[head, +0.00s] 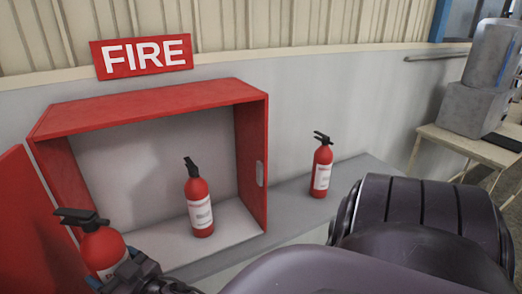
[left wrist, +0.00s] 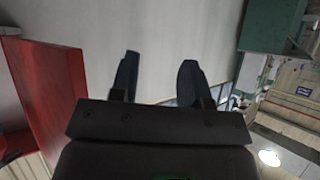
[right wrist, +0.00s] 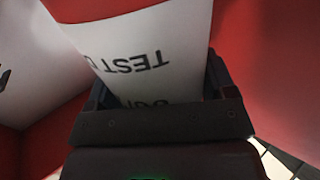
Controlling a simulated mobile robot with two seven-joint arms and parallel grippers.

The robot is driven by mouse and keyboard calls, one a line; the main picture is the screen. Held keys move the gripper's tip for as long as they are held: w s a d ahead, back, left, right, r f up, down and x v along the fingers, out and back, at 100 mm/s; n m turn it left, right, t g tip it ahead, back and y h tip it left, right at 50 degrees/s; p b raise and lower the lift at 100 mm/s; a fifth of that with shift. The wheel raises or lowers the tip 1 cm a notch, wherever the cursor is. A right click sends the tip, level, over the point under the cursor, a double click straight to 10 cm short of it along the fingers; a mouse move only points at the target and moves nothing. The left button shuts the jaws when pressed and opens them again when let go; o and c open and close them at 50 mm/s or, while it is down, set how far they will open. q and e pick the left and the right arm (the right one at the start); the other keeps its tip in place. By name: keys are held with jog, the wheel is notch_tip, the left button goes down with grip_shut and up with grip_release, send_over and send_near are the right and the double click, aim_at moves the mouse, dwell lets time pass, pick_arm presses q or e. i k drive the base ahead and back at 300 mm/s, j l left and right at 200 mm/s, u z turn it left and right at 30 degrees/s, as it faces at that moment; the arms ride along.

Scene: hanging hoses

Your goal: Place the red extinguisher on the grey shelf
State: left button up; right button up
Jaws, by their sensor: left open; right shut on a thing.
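Three red extinguishers show in the head view. One red extinguisher (head: 102,246) with a black handle is at the lower left, in front of the cabinet, held in my right gripper (head: 122,272). In the right wrist view its white label (right wrist: 150,50) fills the space between the fingers. A second extinguisher (head: 199,205) stands upright inside the cabinet. A third extinguisher (head: 321,168) stands upright on the grey shelf (head: 352,178) right of the cabinet. My left gripper (left wrist: 158,66) is open and empty in the left wrist view; it is not visible in the head view.
The red cabinet (head: 150,108) is open, its door (head: 25,225) swung out at the left. A red FIRE sign (head: 142,56) is above it. A table (head: 470,150) with grey equipment (head: 482,88) is at the right. My arm covers the lower right of the head view.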

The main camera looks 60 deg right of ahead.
aim_at(372, 170)
jog(key=k+l, duration=0.3)
jog(key=k+l+z, duration=0.1)
jog(key=l+z, duration=0.15)
jog(key=l, duration=0.45)
jog(key=l+z, duration=0.25)
jog(key=l, duration=0.45)
jog(key=l+z, duration=0.25)
jog(key=l, duration=0.5)
jog(key=l+z, duration=0.25)
jog(key=l, duration=0.45)
jog(key=i+l+z, duration=0.25)
jog(key=l, duration=0.45)
jog(key=k, duration=0.1)
